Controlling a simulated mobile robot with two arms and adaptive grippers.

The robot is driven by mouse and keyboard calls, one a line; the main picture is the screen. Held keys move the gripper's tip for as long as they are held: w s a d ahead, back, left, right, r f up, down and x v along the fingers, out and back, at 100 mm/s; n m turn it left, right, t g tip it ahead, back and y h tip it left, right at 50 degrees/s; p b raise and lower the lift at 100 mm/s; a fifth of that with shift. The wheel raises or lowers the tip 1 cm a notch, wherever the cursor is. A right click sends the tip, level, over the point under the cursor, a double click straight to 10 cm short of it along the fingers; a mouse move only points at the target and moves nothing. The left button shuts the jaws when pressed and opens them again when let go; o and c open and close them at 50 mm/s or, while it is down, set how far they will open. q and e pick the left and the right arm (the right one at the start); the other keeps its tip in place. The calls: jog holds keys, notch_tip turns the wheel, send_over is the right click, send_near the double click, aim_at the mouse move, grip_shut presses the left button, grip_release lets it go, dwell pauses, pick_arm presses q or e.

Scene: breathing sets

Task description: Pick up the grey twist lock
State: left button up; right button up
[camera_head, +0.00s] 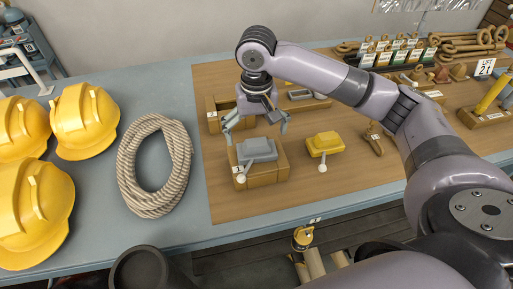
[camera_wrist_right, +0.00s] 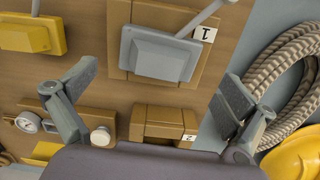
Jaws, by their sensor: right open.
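The grey twist lock (camera_head: 257,150) sits on a wooden block (camera_head: 268,175) on the brown board, with a lever and pale knob sticking out at its front left. In the right wrist view the grey twist lock (camera_wrist_right: 152,53) lies beyond the fingertips, beside a label reading 1. My right gripper (camera_head: 257,128) is open and empty, above and just behind the lock, its fingers spread apart. In the right wrist view my right gripper (camera_wrist_right: 152,95) shows one finger at each side, with nothing between the tips. My left gripper is not in view.
A yellow twist lock (camera_head: 324,143) lies to the right on the board. A coiled rope (camera_head: 154,166) and several yellow helmets (camera_head: 85,120) are on the left. A second wooden block, labelled 2 (camera_wrist_right: 172,125), is near my right gripper. Shackles and tools fill the back right.

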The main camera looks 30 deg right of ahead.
aim_at(257, 149)
jog(key=shift+f, duration=1)
notch_tip(257, 149, down, 4)
jog(key=shift+w+d+f+p, duration=0.1)
jog(key=shift+f+p, duration=0.15)
jog(key=shift+p, duration=0.8)
jog(key=shift+f, duration=0.25)
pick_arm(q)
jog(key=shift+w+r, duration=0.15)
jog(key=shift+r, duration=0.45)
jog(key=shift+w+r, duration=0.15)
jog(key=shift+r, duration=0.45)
pick_arm(e)
jog(key=shift+c, duration=0.4)
jog(key=shift+r, duration=0.1)
jog(key=c, duration=1.5)
